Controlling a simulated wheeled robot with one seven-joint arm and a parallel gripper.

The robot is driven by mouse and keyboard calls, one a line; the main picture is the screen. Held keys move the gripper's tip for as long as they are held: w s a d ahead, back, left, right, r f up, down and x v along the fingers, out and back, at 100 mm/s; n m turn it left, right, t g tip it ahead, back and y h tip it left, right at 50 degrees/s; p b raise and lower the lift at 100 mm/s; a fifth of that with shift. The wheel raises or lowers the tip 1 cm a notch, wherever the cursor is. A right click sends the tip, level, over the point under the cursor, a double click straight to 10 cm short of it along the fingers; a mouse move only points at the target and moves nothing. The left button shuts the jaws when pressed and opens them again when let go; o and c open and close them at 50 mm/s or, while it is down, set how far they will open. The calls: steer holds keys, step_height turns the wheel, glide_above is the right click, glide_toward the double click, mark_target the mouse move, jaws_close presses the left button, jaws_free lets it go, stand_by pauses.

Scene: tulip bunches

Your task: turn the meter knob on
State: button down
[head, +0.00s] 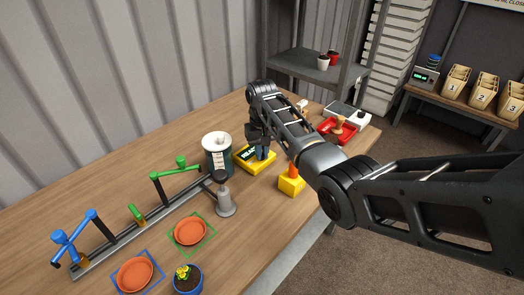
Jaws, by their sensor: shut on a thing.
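The yellow meter (242,166) lies on the wooden table, with a dark, lettered face partly covered by my gripper. My gripper (262,153) points down over the right part of the meter. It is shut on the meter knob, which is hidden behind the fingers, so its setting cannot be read.
A white-topped canister (217,142) stands just left of the meter, and a yellow block with an orange top (291,185) to its right. A grey post (225,204), a rail with green and blue handles (125,235), and terracotta saucers (190,231) fill the front left.

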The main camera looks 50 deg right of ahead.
stand_by(0.4)
steer(key=c, duration=1.2)
jaws_free()
steer(key=shift+o, duration=0.2)
steer(key=shift+r+b, duration=0.45)
steer(key=shift+r, duration=3.5)
